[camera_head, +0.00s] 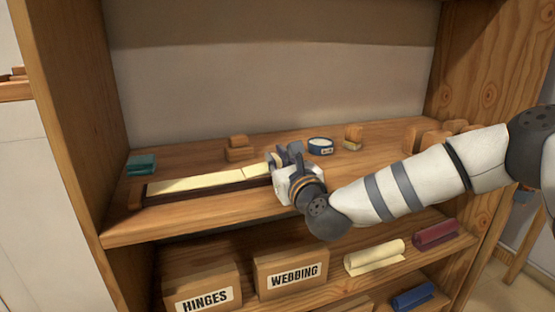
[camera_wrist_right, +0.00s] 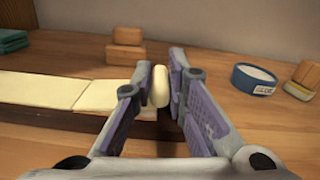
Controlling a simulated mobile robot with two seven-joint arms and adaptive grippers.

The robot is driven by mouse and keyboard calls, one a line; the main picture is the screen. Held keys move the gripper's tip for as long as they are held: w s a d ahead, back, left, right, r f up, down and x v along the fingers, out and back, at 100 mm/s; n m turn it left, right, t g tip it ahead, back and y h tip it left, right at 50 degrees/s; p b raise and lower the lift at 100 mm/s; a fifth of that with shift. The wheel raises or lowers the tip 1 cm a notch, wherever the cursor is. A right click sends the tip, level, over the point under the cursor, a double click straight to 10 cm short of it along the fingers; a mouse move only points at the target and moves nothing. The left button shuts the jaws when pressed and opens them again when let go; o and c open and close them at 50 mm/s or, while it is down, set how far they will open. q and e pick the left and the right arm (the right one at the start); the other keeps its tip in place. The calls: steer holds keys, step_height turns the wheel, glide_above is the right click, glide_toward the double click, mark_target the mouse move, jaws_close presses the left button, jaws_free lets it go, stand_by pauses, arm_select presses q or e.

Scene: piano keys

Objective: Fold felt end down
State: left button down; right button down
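A long strip of cream felt (camera_head: 205,182) lies along a dark wooden bar on the upper shelf. A seam or crease crosses the felt near its right part (camera_wrist_right: 105,95). In the right wrist view, the felt end (camera_wrist_right: 160,87) stands up as a small cream piece between my right fingertips. My right gripper (camera_head: 280,159) is at the right end of the bar, and its fingers (camera_wrist_right: 161,80) appear closed on that felt end from both sides. The gripper hides the bar's right end in the head view. My left gripper is not in view.
Stacked wooden blocks (camera_head: 238,149) stand behind the bar. A round blue tin (camera_head: 320,149) and a block with a pale underside (camera_head: 353,138) are to the right. Folded teal cloth (camera_head: 141,165) lies at the left. Labelled boxes (camera_head: 290,275) and rolls (camera_head: 374,257) sit below.

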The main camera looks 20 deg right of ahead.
steer(key=shift+a+r+n+p, duration=0.2)
steer(key=shift+r+n+p, duration=0.1)
steer(key=shift+r+n, duration=0.2)
steer(key=shift+a+r+n+p, duration=0.15)
steer(key=shift+r+n+p, duration=0.1)
steer(key=shift+r+n, duration=0.25)
steer(key=shift+a+r+n, duration=0.25)
steer(key=shift+a+n, duration=0.05)
steer(key=shift+n, duration=0.6)
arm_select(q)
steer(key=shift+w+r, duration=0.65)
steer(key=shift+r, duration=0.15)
arm_select(e)
steer(key=shift+f, duration=0.1)
steer(key=c, duration=1.6)
jaws_free()
steer(key=s, duration=1.2)
steer(key=shift+d, duration=0.2)
